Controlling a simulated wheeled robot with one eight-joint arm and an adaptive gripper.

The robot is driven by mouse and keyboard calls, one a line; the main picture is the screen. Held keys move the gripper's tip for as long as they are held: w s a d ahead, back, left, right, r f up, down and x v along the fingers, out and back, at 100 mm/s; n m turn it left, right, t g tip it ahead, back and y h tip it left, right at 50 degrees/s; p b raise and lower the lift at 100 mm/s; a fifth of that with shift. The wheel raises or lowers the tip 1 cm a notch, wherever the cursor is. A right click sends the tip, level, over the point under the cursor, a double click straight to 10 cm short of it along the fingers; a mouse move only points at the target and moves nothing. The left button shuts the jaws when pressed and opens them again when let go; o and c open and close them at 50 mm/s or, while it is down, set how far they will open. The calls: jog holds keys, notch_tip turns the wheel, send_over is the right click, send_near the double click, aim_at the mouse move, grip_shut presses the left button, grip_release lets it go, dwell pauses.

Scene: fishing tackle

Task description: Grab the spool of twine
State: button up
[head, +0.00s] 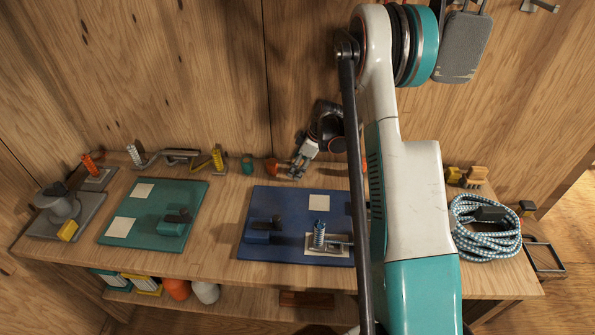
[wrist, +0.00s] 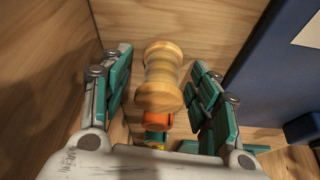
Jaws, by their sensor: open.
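The spool (wrist: 160,88) is pale wood-coloured with a narrow waist and wide ends, and I take it to be the spool of twine. In the wrist view it appears between the two teal-padded fingers of my gripper (wrist: 163,85). The fingers are open, with a gap showing on each side of the spool. In the head view my gripper (head: 297,171) is low at the back of the wooden bench (head: 218,222), near the wall. I cannot make out the spool there.
A small orange item (head: 271,168) and a teal cup-like item (head: 247,163) stand left of my gripper. A blue board (head: 275,205) lies in front, with a spring piece (head: 319,234) on it. A green board (head: 178,198) lies farther left. Coiled rope (head: 482,243) lies right.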

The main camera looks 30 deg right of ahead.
jog(key=c, duration=1.1)
